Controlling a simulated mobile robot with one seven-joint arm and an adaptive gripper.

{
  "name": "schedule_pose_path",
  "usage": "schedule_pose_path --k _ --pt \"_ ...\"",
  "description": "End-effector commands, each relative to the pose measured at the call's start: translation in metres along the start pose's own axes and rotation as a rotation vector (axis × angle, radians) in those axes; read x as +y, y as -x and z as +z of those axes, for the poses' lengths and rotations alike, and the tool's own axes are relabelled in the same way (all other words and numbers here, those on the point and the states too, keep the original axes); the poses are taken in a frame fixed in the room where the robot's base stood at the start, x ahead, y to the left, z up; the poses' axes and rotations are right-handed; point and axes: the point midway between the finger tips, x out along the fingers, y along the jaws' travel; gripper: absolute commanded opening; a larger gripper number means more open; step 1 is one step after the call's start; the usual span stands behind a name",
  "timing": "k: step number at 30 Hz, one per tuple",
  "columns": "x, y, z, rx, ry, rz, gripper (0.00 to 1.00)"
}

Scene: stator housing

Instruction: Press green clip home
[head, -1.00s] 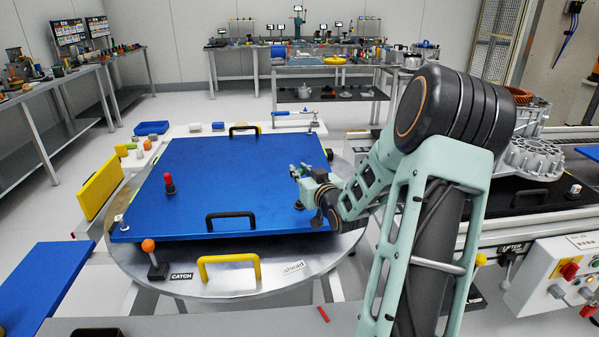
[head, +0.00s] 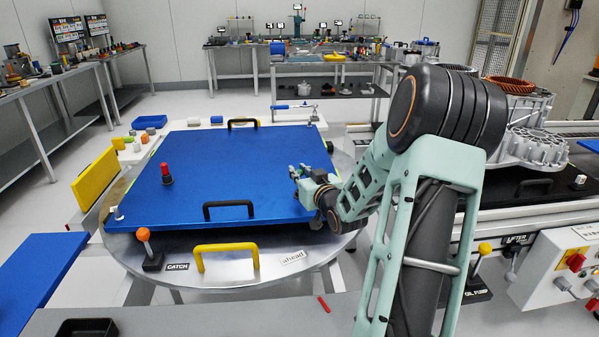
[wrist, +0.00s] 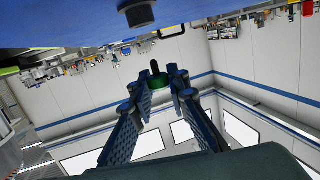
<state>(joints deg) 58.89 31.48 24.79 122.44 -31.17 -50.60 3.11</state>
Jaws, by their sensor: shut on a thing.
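My gripper (head: 297,173) hangs low over the right part of the blue plate (head: 190,190) in the head view. In the wrist view its two fingers (wrist: 160,92) are shut on a small green piece with a dark tip (wrist: 157,82), which I take for the green clip. In the head view the clip is too small to make out, and my wrist covers part of the plate's right edge. The wrist view is upside down, with the blue plate along its top. The clip's seat cannot be made out.
A red-topped peg (head: 167,173) and black handles (head: 228,210) stand on the plate. A yellow handle (head: 227,258) and an orange-knobbed catch lever (head: 144,236) stand at the front of the round table. A black tray (head: 87,327) lies front left. Grey metal housings (head: 530,145) stand at the right.

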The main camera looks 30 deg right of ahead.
Motion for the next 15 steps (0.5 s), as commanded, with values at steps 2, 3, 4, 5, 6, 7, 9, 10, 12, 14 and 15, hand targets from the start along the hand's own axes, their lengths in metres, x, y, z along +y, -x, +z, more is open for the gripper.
schedule_pose_path --k 2,3,4,5,6,7,9,10,12,14,15 --pt "0.000 -0.001 0.009 0.000 0.000 0.000 0.00" --pt "0.000 -0.002 0.012 0.000 0.000 0.000 0.00" --pt "0.000 -0.002 0.014 0.000 0.000 0.000 0.00" --pt "0.000 -0.002 0.016 0.000 0.000 0.000 0.00" --pt "0.000 -0.003 0.019 0.000 0.000 0.000 0.00" --pt "0.000 -0.003 0.021 0.000 0.000 0.001 0.00" --pt "0.001 -0.003 0.023 0.000 0.000 0.001 0.00" --pt "0.001 -0.003 0.020 0.000 0.000 0.001 0.00" --pt "0.001 -0.003 0.020 0.000 0.000 0.001 0.00" --pt "0.001 -0.003 0.020 0.000 0.000 0.001 0.00" --pt "0.001 -0.003 0.020 0.000 0.000 0.001 0.00"
